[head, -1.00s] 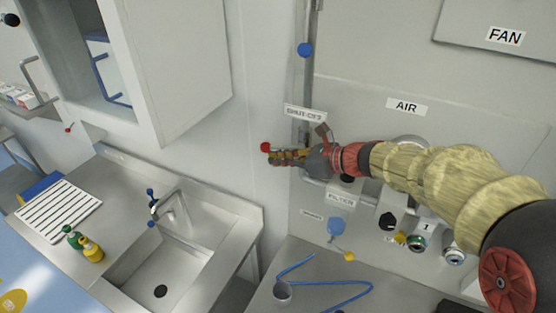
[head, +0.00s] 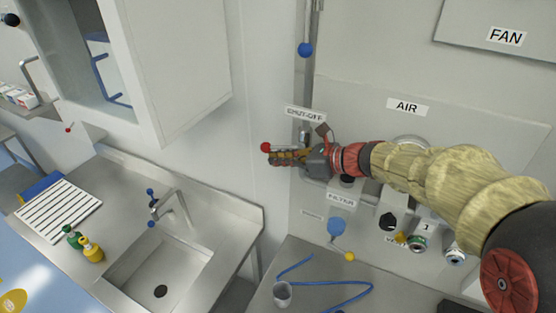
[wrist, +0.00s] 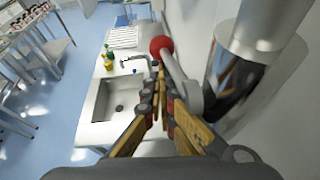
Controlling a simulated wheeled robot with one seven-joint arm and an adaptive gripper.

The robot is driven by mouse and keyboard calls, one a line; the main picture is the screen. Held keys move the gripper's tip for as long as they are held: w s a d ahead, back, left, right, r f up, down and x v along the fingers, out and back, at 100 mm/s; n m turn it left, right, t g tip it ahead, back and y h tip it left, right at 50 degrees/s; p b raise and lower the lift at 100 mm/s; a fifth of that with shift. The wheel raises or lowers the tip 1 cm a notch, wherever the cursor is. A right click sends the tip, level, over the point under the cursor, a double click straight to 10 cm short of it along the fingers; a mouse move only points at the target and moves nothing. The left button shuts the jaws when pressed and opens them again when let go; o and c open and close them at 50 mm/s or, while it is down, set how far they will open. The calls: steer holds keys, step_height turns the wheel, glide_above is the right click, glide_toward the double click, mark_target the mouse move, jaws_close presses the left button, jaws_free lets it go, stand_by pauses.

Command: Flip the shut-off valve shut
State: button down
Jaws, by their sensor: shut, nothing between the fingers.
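The shut-off valve's red ball knob (head: 266,147) shows just left of my fingertips in the head view, under the SHUT-OFF label (head: 304,113). In the wrist view the red knob (wrist: 161,45) sits at the end of a grey lever (wrist: 181,75), which runs down to the right beside a shiny metal pipe (wrist: 240,75). My gripper (head: 274,157) is shut and empty, with its fingers pointing left. In the wrist view its fingertips (wrist: 158,75) lie just below the knob and left of the lever. I cannot tell whether they touch it. The valve body is mostly hidden behind my gripper.
A blue ball (head: 305,50) is on the vertical pipe above. Below my arm are the FILTER unit (head: 341,197), a blue knob (head: 335,227) and a yellow ball (head: 349,256). A steel sink (head: 150,272) stands lower left. An open cabinet door (head: 180,65) is upper left.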

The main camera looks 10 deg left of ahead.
steer(key=v, duration=1.2)
steer(key=shift+w+f, duration=0.1)
